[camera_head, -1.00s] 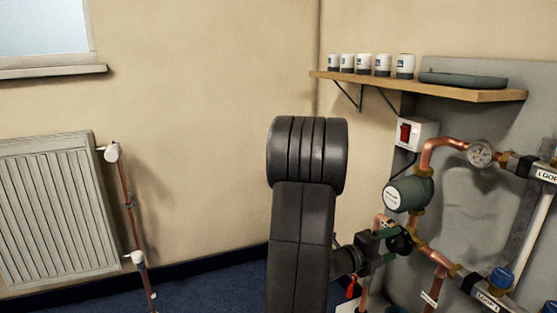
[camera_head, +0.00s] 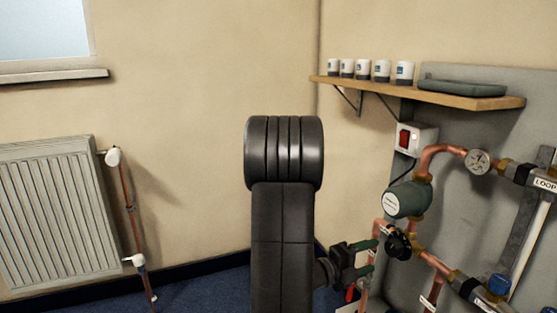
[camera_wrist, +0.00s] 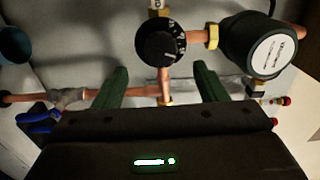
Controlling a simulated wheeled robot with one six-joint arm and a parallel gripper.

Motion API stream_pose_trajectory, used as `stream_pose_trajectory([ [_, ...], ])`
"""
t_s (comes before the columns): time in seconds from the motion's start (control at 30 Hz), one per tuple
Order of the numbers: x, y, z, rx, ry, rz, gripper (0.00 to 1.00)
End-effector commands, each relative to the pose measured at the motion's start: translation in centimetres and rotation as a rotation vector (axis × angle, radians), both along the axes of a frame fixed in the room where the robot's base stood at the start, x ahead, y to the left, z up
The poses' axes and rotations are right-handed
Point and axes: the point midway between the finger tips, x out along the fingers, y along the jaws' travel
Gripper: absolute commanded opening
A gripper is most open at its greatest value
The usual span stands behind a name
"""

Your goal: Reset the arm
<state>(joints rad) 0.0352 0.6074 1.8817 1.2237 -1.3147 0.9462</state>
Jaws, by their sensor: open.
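My gripper (camera_head: 374,256) is at the lower right of the head view, left of a black knob (camera_head: 398,245) on the copper pipework. Its two green fingers are apart with nothing between them. In the wrist view my gripper (camera_wrist: 160,72) is open, its fingers pointing toward the black dial knob (camera_wrist: 160,43), which stands clear of both. My dark arm rises in the middle of the head view and hides part of the wall and floor.
A green-grey pump (camera_head: 408,199), a gauge (camera_head: 478,161) and a red switch box (camera_head: 415,139) are on the right-hand panel. A shelf (camera_head: 430,95) above holds several white pots and a tray. A radiator (camera_head: 55,212) is at left. Bare wall lies between.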

Motion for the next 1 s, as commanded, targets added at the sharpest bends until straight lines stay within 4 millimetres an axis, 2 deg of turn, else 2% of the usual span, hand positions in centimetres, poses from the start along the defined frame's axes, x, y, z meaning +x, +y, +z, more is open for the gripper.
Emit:
stream_pose_trajectory([
  [0.2,-1.3,3.4,0.2,-0.001,0.002,0.004,0.66],
  [0.4,-2.4,5.9,0.1,-0.001,0.003,0.002,0.66],
  [0.43,-2.4,5.8,0.0,-0.002,0.001,0.0,0.66],
  [1.0,1.1,-3.1,-0.2,-0.001,-0.003,-0.006,0.66],
])
